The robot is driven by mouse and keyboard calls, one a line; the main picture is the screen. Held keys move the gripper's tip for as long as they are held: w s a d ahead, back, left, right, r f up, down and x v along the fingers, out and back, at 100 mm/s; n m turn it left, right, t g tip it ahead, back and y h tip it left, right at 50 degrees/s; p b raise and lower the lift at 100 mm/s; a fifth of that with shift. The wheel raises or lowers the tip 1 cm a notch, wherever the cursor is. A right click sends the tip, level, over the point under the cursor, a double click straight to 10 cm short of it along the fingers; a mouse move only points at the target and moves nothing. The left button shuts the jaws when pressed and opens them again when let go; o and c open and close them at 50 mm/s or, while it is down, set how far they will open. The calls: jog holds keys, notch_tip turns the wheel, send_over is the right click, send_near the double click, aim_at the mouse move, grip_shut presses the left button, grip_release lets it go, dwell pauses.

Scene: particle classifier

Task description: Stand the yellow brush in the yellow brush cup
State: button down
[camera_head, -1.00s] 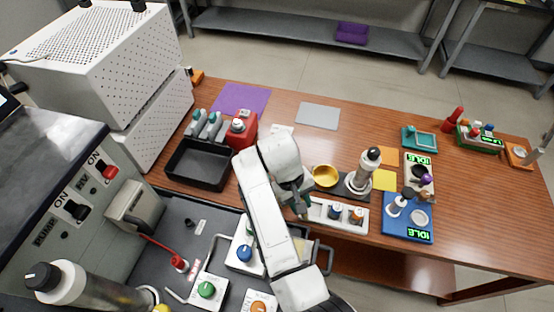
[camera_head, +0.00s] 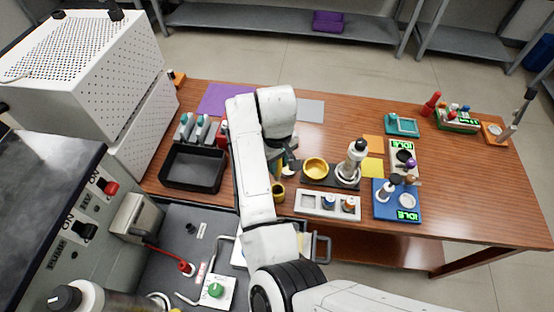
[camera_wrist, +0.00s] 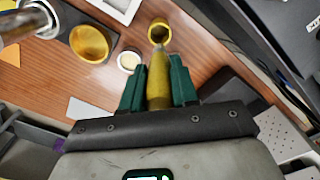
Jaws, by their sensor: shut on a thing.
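The yellow brush (camera_wrist: 158,88) is between the green fingers of my gripper (camera_wrist: 158,82), which is shut on it in the wrist view. Its narrow grey tip points away from the palm, toward the yellow brush cup. The yellow brush cup (camera_wrist: 159,27) stands open just beyond that tip, and the tip overlaps its near rim in the picture. I cannot tell whether the tip is inside or above the cup. In the head view the cup (camera_head: 278,191) shows beside my arm near the table's front edge. My arm hides most of the gripper and brush there.
A yellow bowl (camera_head: 315,168) stands right of the cup, with a metal-and-white device (camera_head: 354,160) beyond it. A white rack (camera_head: 314,204) lies in front. A black tray (camera_head: 192,168) is at the left. Blue and white idle stations (camera_head: 397,201) stand farther right.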

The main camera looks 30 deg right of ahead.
jog(key=shift+f+b, duration=1.55)
jog(key=shift+f, duration=1.35)
jog(key=shift+p, duration=1.1)
jog(key=shift+f+b, duration=1.5)
jog(key=shift+f, duration=1.6)
jog(key=c, duration=0.8)
grip_release()
jog(key=shift+r, duration=0.1)
notch_tip(320, 180, up, 11)
jog(key=shift+f+b, duration=0.15)
jog(key=shift+b, duration=0.2)
